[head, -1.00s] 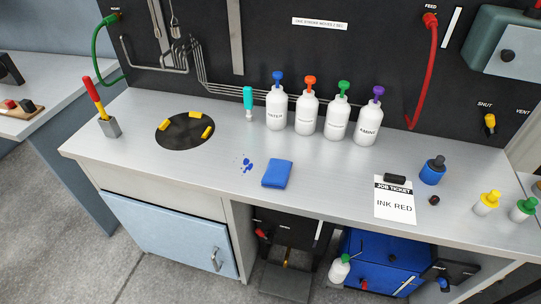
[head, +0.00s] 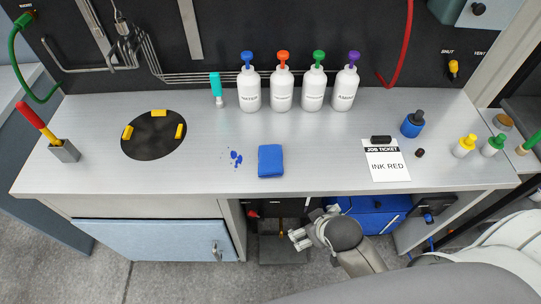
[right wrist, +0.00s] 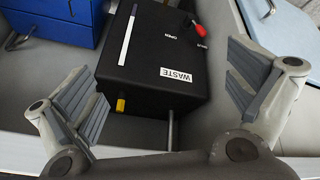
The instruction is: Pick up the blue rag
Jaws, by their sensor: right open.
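The blue rag (head: 270,161) lies folded on the metal bench top in the head view, near the front edge and just right of a small blue spill (head: 236,158). My right gripper (head: 296,238) is in front of the bench, below the level of its top, and apart from the rag. In the right wrist view my right gripper (right wrist: 165,100) is open with nothing between its fingers, facing the black waste box (right wrist: 155,60) under the bench. The rag is not in the right wrist view. My left gripper is not in view.
Several white bottles (head: 281,90) with coloured tops stand behind the rag. A black round mat (head: 153,148) lies to the left. The job ticket (head: 387,167) and a blue ink bottle (head: 412,124) are to the right. The bench's front edge lies between my gripper and the rag.

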